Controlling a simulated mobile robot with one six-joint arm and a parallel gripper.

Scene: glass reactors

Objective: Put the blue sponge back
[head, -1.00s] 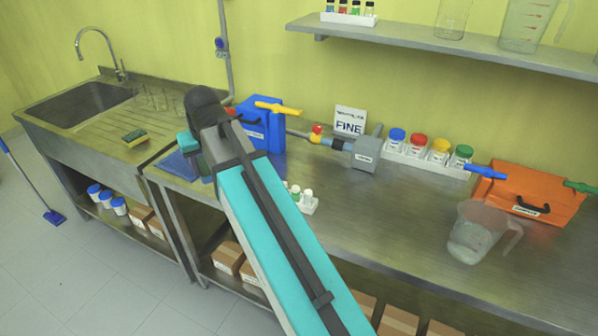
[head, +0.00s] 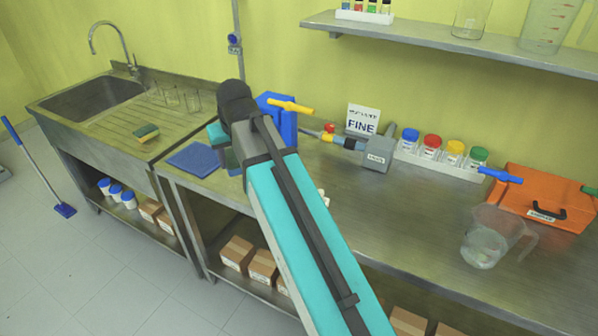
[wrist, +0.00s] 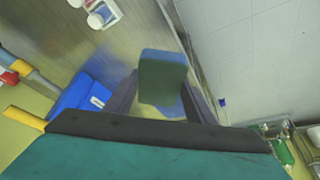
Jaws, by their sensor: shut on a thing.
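The blue sponge (wrist: 163,68) is in the wrist view between the two dark fingers of my gripper (wrist: 160,92). It has a blue layer and a green layer, and my gripper is shut on it. In the head view my gripper is mostly hidden behind my arm. A dark blue-green bit of the sponge (head: 232,161) shows beside it, over the bench's left end. A flat blue mat (head: 194,158) lies on the bench just left of the sponge. I cannot tell how high the sponge is above the bench.
A grey valve device (head: 376,154), jars with coloured lids (head: 432,147), a clear jug (head: 488,243) and an orange case (head: 545,195) stand to the right.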

